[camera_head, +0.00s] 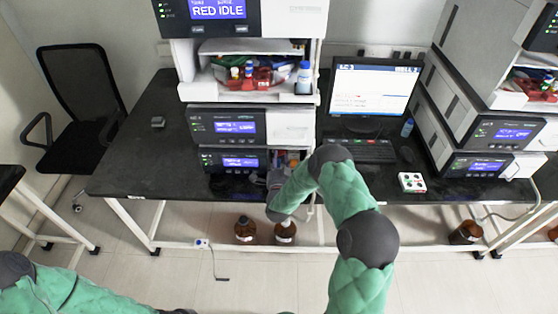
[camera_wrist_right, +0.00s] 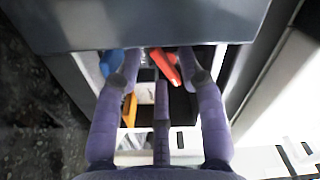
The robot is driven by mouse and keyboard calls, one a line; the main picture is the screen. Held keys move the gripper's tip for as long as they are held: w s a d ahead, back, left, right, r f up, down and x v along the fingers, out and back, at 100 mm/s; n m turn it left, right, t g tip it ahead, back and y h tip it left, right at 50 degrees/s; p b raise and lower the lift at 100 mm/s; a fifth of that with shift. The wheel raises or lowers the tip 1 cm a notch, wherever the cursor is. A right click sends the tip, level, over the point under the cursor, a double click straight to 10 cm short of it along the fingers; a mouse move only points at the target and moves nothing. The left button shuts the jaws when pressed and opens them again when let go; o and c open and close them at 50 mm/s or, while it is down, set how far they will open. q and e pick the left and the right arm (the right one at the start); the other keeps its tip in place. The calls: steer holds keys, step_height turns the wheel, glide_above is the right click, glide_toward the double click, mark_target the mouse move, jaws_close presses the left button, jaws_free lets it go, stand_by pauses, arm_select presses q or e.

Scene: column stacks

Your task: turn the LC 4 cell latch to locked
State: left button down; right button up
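The central column stack has an upper unit (camera_head: 228,126) and a lower unit (camera_head: 233,161), both with lit blue displays. Their small labels are too blurred to read as LC 4. My right gripper (camera_wrist_right: 160,62) is open, its purple fingers spread before an open bay in the wrist view. A red-orange piece (camera_wrist_right: 166,68) and a blue piece (camera_wrist_right: 111,62) show in the bay between and beside the fingertips. I cannot tell whether either is the cell latch, and no clear latch position shows. In the head view my right arm reaches the lower unit's right side. My left gripper is out of view.
A monitor (camera_head: 374,88) and keyboard (camera_head: 360,150) stand right of the stack. Another stack (camera_head: 490,130) is at the right. Brown bottles (camera_head: 245,230) stand on the floor below the bench. The bench's left part (camera_head: 145,165) is mostly clear.

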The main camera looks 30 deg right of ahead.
jaws_close()
steer(key=shift+n, duration=0.3)
steer(key=shift+d+n+b, duration=0.1)
steer(key=shift+n+b, duration=0.7)
steer(key=shift+n, duration=0.4)
steer(key=n+b, duration=0.1)
steer(key=n, duration=0.1)
steer(key=shift+n, duration=0.4)
steer(key=n+b, duration=0.1)
steer(key=n, duration=0.2)
steer(key=shift+s+d, duration=0.1)
steer(key=shift+r+n, duration=0.1)
steer(key=shift+n, duration=1.6)
steer(key=shift+b, duration=0.3)
